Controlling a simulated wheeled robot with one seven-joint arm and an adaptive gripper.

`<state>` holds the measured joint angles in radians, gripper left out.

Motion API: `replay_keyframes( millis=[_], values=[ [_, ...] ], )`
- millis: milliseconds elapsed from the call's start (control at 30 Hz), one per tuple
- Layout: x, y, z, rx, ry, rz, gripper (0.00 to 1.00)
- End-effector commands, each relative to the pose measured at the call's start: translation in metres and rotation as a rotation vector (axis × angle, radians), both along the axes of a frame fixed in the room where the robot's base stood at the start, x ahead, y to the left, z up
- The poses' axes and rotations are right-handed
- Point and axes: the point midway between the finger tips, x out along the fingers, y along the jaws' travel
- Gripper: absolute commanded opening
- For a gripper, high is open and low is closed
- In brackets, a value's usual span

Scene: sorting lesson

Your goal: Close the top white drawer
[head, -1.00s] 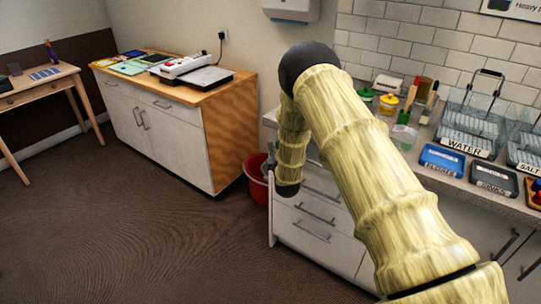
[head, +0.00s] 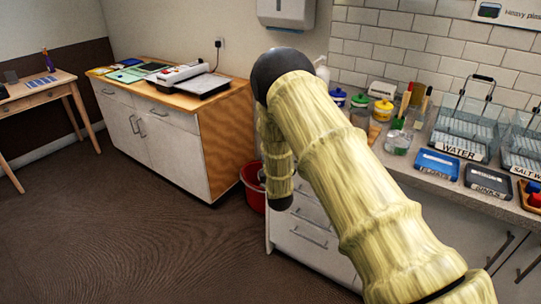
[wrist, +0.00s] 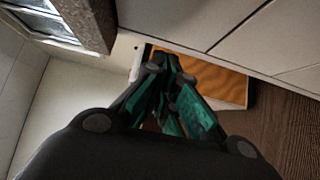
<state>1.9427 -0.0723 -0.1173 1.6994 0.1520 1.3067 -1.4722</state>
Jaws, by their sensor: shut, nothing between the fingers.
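White drawers (head: 308,235) with dark bar handles are stacked in the unit under the grey counter, in the head view. My arm covers the upper part of the stack, so I cannot tell how far the top drawer stands out. My gripper (wrist: 165,66) shows only in the wrist view; its dark and green fingers are together and empty. White panels (wrist: 225,35) with dark lines run along the upper right of that view, beyond the fingertips. I cannot tell whether the fingers touch any of them.
A red bin (head: 252,188) stands on the floor beside the drawers. A wood-sided cabinet (head: 228,135) is to the left, with carpet (head: 130,235) open before it. The counter holds a blue tray (head: 437,164), a dark tray (head: 489,180) and clear tanks (head: 468,128).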

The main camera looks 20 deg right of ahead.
Motion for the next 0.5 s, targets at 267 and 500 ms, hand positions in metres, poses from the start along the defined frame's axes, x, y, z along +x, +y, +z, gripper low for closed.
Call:
replay_keyframes(
  millis=[267, 500],
  values=[
    [-0.050, 0.013, -0.003, -0.002, 0.003, 0.007, 0.00],
    [-0.080, 0.015, -0.003, -0.001, 0.004, 0.006, 0.00]
  ],
)
